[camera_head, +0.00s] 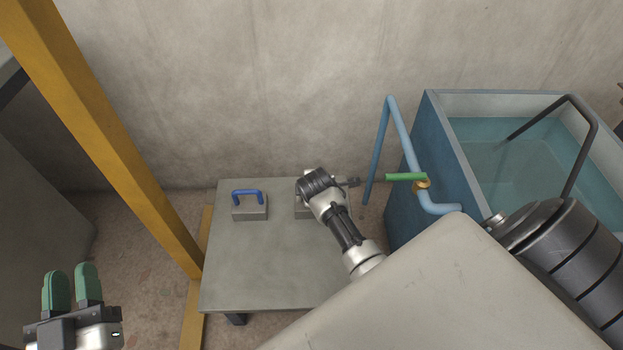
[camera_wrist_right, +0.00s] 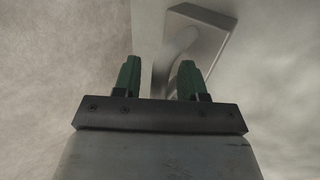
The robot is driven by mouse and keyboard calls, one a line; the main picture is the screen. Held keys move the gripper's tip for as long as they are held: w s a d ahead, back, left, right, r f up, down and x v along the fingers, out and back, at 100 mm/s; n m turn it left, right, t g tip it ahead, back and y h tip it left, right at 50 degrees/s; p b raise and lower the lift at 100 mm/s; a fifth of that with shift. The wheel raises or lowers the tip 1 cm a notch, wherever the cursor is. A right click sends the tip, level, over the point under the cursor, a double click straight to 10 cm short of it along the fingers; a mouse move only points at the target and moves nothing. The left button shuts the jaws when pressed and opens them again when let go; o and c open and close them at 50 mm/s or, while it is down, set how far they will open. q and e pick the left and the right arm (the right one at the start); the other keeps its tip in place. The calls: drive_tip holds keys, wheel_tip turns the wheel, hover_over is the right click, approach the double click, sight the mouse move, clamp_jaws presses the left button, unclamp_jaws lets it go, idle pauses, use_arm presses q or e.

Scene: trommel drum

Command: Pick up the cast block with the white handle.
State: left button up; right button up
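The cast block (camera_wrist_right: 218,22) shows in the right wrist view as a pale grey block beyond my right fingers. Its whitish handle (camera_wrist_right: 180,45) curves toward the gap between the fingers. My right gripper (camera_wrist_right: 160,64) is open, its two green fingers apart; I cannot tell whether they touch the handle. In the head view my right wrist covers most of a grey block (camera_head: 301,214) on the table, and hides its handle. My left gripper (camera_head: 71,270) is open and empty at the lower left, away from the table.
A low grey table (camera_head: 270,265) bears another block (camera_head: 250,212) with a blue handle, left of my right wrist. A blue pipe (camera_head: 404,135) with a green valve lever (camera_head: 405,176) stands close on the right. Beyond is a water tank (camera_head: 440,170). A yellow post (camera_head: 110,130) rises at left.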

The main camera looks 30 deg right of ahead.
clamp_jaws()
idle(1.1)
